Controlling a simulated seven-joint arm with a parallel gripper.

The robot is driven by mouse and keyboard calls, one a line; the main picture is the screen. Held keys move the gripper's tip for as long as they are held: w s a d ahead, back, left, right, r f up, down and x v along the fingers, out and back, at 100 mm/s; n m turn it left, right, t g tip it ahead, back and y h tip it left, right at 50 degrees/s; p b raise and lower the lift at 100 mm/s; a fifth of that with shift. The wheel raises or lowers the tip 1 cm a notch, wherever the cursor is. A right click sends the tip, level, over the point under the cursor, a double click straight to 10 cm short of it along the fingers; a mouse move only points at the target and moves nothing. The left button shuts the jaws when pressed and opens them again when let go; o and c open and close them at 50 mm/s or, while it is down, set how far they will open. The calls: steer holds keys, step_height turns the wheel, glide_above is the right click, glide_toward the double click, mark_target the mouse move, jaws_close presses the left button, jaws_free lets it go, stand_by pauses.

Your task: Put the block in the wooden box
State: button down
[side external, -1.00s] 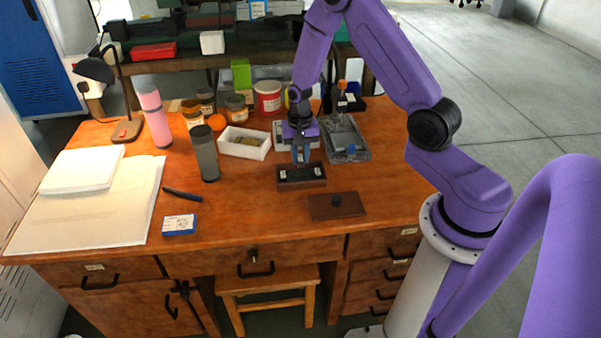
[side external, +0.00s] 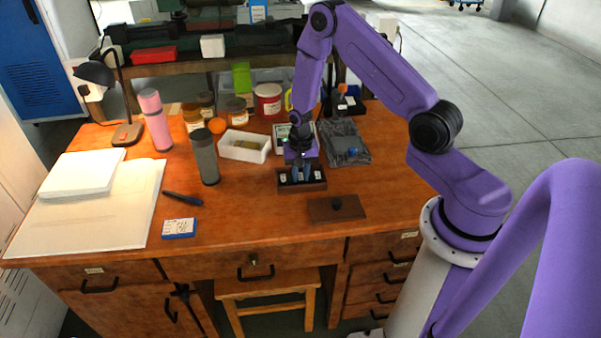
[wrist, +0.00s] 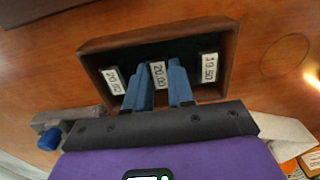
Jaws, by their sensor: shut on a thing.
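The wooden box (side external: 302,188) is small, dark and open, and stands on the desk; it fills the middle of the wrist view (wrist: 150,42). My gripper (side external: 301,176) reaches down into it. In the wrist view its blue fingers (wrist: 157,90) are shut on a dark block with a white label (wrist: 158,72), seemingly reading 20.00. The block is in the middle of the box, between two other labelled blocks, one at the left (wrist: 113,81) and one at the right (wrist: 208,67). Whether the held block touches the box floor is hidden.
A wooden lid with a dark knob (side external: 337,209) lies in front of the box. A white tray (side external: 245,147) and a dark grey cylinder (side external: 205,158) stand to the left, and a grey bagged item (side external: 346,143) behind right.

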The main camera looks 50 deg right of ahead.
mark_target(300, 177)
steer(key=c, duration=1)
jaws_free()
step_height(300, 177, up, 12)
steer(key=s+a+r+n, duration=0.3)
steer(key=a+r+n, duration=0.15)
steer(key=a, duration=0.25)
steer(key=s+a+r+n, duration=0.5)
steer(key=s+a+n, duration=0.1)
steer(key=s+a, duration=0.15)
steer(key=s+r+n, duration=0.2)
steer(key=s+n, duration=0.1)
steer(key=s, duration=0.3)
steer(key=s+r+n, duration=0.1)
steer(key=s+n, duration=0.3)
steer(key=s, duration=0.2)
steer(key=s+r+n, duration=0.2)
steer(key=s+n, duration=0.2)
steer(key=s, duration=0.2)
steer(key=shift+s+a+r, duration=0.25)
steer(key=shift+r, duration=0.05)
